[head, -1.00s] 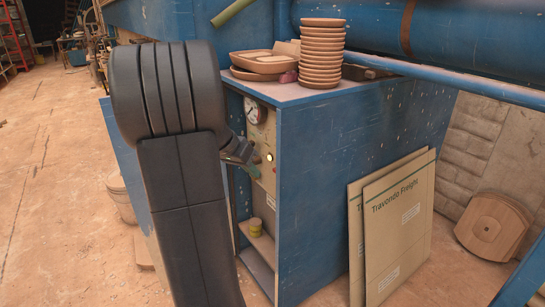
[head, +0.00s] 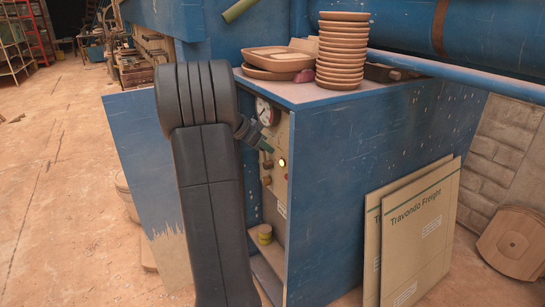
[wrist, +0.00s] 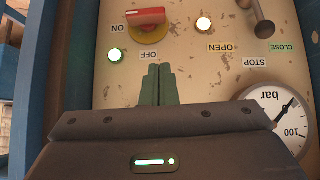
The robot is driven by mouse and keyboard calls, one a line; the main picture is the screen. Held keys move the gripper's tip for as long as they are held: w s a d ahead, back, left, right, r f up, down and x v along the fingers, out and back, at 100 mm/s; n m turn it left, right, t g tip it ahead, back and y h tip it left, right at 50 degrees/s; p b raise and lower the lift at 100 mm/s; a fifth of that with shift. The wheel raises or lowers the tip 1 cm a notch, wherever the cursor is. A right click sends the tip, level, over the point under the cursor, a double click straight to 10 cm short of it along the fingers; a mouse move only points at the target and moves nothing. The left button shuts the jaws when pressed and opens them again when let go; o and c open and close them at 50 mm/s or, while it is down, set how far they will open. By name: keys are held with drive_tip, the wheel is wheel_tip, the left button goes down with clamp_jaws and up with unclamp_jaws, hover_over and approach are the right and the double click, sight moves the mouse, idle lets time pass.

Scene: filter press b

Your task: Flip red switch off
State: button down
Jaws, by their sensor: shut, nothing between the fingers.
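The red switch (wrist: 146,16) is on a yellow round base at the top of the wrist view, which shows the panel upside down. Its handle lies sideways, on the side of the ON label (wrist: 118,28); the OFF label (wrist: 149,55) is below the base in that picture. My gripper (wrist: 158,70) is shut and empty, its green fingertips just below the OFF label in the picture. Whether they touch the panel I cannot tell. In the head view my gripper (head: 268,149) is in front of the cabinet's panel, partly behind my arm.
A green lamp (wrist: 115,55) glows beside the switch, and a white lamp (wrist: 203,24) glows near a lever (wrist: 262,20). A pressure gauge (wrist: 274,118) is close by. The blue cabinet wall (head: 360,180) bounds the panel. Stacked clay plates (head: 342,50) stand on top.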

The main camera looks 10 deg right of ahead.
drive_tip(key=a+f+x, duration=0.2)
drive_tip(key=x, duration=0.9)
drive_tip(key=shift+s+d+f, duration=0.15)
drive_tip(key=shift+s+d, duration=0.1)
drive_tip(key=shift+s+f+b, duration=0.1)
drive_tip(key=shift+s+b, duration=0.05)
drive_tip(key=shift+b, duration=0.35)
